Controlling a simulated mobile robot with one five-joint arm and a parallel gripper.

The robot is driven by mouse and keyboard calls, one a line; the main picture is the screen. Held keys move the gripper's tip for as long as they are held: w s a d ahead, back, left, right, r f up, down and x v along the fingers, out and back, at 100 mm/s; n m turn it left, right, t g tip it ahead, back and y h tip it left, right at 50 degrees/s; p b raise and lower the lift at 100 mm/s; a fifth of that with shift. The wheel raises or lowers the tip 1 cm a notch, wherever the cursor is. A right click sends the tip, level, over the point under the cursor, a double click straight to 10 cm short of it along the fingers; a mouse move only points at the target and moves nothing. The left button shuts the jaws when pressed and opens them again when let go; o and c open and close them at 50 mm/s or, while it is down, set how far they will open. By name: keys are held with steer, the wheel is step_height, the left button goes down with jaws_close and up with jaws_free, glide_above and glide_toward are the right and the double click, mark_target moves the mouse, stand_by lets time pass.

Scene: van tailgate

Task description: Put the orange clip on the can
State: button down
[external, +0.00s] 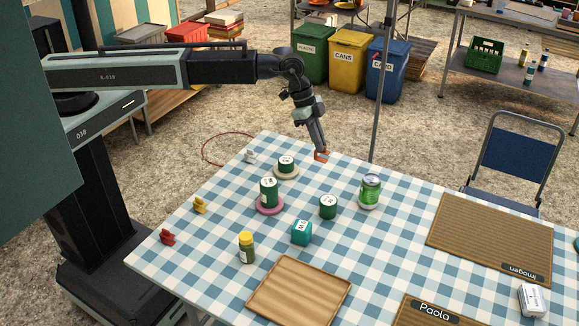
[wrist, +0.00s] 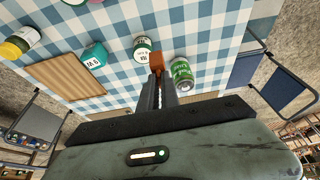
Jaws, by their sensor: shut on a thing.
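My gripper (external: 320,153) is shut on the orange clip (external: 321,156), above the far edge of the table. In the wrist view the clip (wrist: 156,60) sits between the fingertips (wrist: 157,72). The green can (external: 370,190) stands upright on the checked table, right of and nearer the camera than my gripper in the external view. In the wrist view the can (wrist: 182,74) shows just right of the fingers, apart from the clip in the picture.
Dark green tins (external: 268,192) (external: 328,207) (external: 286,164), a teal box (external: 301,232) and a yellow-lidded jar (external: 246,248) stand nearby. Red (external: 167,237), yellow (external: 200,205) and white (external: 250,156) clips lie along the left edge. A wooden tray (external: 290,315) is in front.

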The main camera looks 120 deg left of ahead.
steer(key=shift+w+d, duration=0.25)
steer(key=shift+d, duration=0.1)
steer(key=w+a, duration=0.3)
steer(key=w, duration=0.4)
steer(key=w+a+f+b, duration=0.1)
steer(key=w+a, duration=0.2)
steer(key=w, duration=0.4)
steer(key=shift+f, duration=0.15)
steer(key=b, duration=0.5)
glide_above(368, 177)
step_height(368, 177, down, 4)
steer(key=shift+f, duration=0.1)
steer(key=shift+r+p, duration=0.3)
steer(key=shift+p, duration=0.15)
steer(key=shift+f, duration=0.25)
steer(key=c, duration=1.6)
jaws_free()
steer(key=shift+r, duration=0.1)
steer(key=p+v, duration=1.1)
steer(key=v, duration=0.1)
steer(key=shift+r, duration=0.25)
